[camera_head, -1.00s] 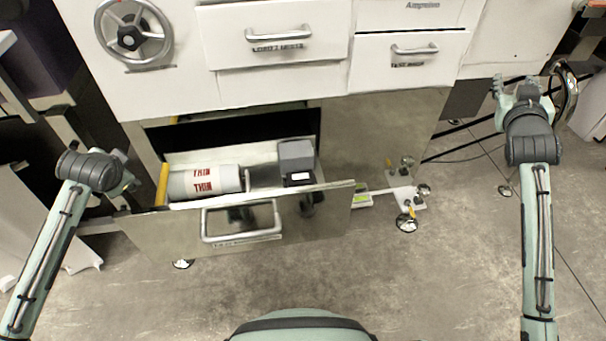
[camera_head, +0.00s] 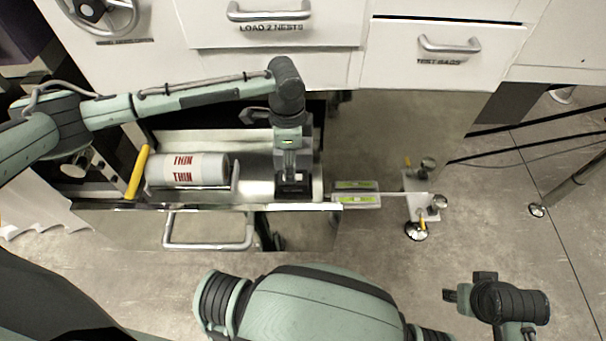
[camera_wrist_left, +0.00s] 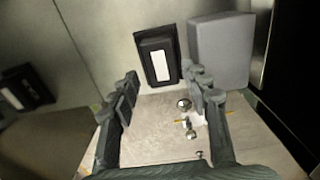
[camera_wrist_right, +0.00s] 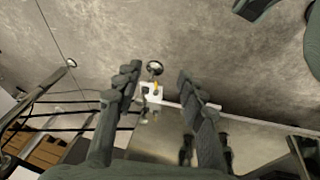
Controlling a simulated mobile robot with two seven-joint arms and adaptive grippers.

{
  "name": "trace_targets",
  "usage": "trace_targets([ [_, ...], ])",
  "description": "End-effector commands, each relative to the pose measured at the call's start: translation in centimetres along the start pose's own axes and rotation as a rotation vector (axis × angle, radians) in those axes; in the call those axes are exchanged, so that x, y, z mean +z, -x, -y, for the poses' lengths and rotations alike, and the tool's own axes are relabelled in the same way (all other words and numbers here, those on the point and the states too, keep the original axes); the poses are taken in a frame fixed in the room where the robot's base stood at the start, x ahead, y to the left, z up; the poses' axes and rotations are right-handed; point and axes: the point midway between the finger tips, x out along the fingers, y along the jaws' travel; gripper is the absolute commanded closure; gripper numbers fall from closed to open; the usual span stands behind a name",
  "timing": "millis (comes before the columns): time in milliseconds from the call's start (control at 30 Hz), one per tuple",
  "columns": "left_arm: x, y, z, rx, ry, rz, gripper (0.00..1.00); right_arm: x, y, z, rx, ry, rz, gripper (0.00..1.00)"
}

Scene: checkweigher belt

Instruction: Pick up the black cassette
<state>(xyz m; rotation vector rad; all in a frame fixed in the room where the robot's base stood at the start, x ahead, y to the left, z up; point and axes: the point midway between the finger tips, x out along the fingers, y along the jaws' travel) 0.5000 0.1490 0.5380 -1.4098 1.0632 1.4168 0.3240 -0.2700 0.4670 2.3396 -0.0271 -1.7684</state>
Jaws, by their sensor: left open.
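The black cassette (camera_head: 292,191) with a white label lies in the open drawer (camera_head: 110,207), at its right part. In the left wrist view the cassette (camera_wrist_left: 168,80) lies just beyond the fingertips. My left gripper (camera_head: 291,176) is above the cassette, pointing down; in the left wrist view its fingers (camera_wrist_left: 160,84) are spread and nothing is between them. In the head view it hides part of the cassette. My right gripper (camera_head: 465,287) is low at the right, away from the drawer; its fingers (camera_wrist_right: 156,76) are apart and empty.
A grey block (camera_wrist_left: 221,50) stands close beside the cassette. A white cylinder marked THIN (camera_head: 188,170) lies at the drawer's left, near a yellow bar (camera_head: 137,172). Closed drawers with handles (camera_head: 268,12) are above.

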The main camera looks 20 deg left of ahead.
Motion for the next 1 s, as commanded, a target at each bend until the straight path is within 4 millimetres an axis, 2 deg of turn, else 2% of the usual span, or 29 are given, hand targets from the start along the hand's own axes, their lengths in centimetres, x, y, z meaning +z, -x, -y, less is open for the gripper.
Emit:
trace_targets([
  [433, -0.5, -6.0, 0.1, 0.0, -0.001, -0.001, 0.53, -0.2, 1.7, -0.4, 0.012, -0.001, -0.01, 0.6],
  [767, -0.5, -6.7, 0.1, -0.002, -0.002, -0.002, 0.53, -0.2, 2.0, -0.5, 0.014, -0.001, -0.011, 0.6],
  [1000, -0.5, -6.6, 0.1, -0.002, -0.002, -0.002, 0.83, -0.2, 2.0, -0.5, 0.014, -0.001, -0.011, 0.6],
])
